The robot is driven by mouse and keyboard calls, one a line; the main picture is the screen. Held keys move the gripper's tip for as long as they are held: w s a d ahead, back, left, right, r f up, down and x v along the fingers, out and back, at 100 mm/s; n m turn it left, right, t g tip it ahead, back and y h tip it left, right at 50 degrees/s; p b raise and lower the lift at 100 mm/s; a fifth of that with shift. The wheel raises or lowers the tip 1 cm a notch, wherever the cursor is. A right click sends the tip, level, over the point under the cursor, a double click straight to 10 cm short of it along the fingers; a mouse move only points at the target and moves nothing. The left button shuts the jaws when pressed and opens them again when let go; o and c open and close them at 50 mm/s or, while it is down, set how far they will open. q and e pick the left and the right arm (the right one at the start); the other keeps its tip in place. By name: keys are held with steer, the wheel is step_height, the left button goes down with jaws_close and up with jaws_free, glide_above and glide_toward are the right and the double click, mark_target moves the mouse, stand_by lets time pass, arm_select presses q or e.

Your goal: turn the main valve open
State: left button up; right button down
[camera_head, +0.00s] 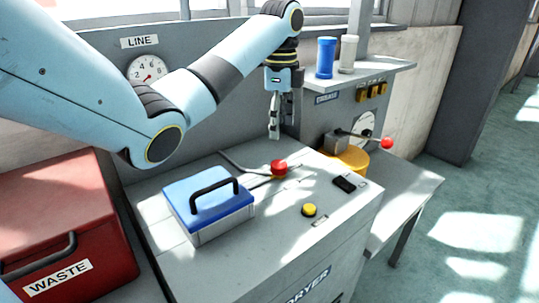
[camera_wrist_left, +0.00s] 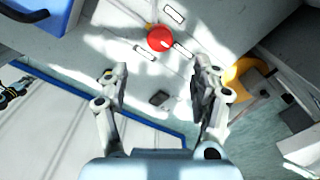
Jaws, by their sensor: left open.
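A red ball knob (camera_head: 279,168) stands at the end of a grey lever on the grey dryer top (camera_head: 150,210). A second red knob (camera_head: 387,143) is on a rod by a yellow drum (camera_head: 352,158). No label tells which is the main valve. My left gripper (camera_head: 274,134) points down above and behind the nearer knob, apart from it. In the left wrist view my gripper (camera_wrist_left: 160,80) is open and empty, with a red knob (camera_wrist_left: 160,38) ahead of its fingers. My right gripper is not in view.
A blue-lidded box (camera_head: 208,200) with a black handle sits left of the nearer knob. A red WASTE bin (camera_head: 65,215) is at the left. A shelf (camera_head: 375,78) holds two cups.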

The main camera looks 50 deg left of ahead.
mark_target(279, 164)
arm_select(q)
step_height(279, 164, down, 3)
steer(key=b, duration=0.3)
steer(key=shift+d, duration=0.1)
step_height(279, 164, down, 6)
steer(key=shift+f+b, duration=0.25)
steer(key=shift+b, duration=0.1)
steer(key=shift+f, duration=0.45)
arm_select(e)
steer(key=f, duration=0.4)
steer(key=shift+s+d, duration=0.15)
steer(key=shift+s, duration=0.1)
arm_select(q)
steer(key=shift+c, duration=0.4)
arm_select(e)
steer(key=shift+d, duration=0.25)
